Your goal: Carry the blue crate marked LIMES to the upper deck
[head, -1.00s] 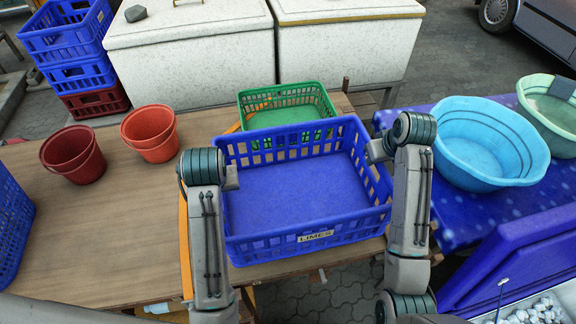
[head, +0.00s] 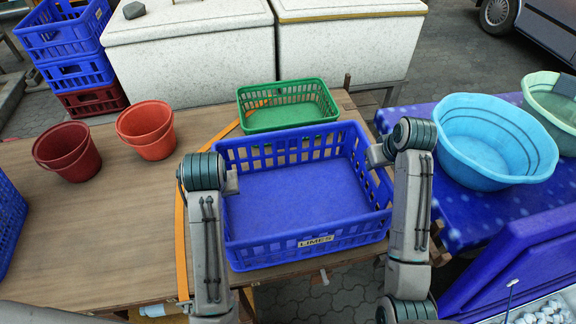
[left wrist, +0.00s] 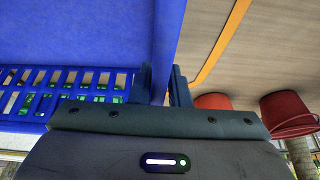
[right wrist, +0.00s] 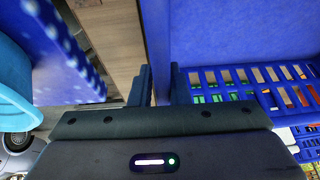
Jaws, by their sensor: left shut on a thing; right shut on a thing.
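The blue crate (head: 300,250) marked LIMES is in the middle of the head view, empty and roughly level over the wooden table. My left gripper (head: 231,181) is shut on its left wall, and my right gripper (head: 377,153) on its right wall. In the left wrist view, the fingers (left wrist: 162,84) straddle the blue wall (left wrist: 166,45). The right wrist view shows the same for the right fingers (right wrist: 160,84) and wall (right wrist: 158,40). I cannot tell whether the crate's underside touches the table. I cannot make out which surface is the upper deck.
A green basket (head: 288,120) sits just behind the crate. A dark red bucket (head: 68,152) and an orange-red bucket (head: 146,130) stand left on the table (head: 110,225). Light blue tub (head: 490,140) stands right. White chests (head: 190,55) stand behind; stacked crates (head: 75,45) stand back left.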

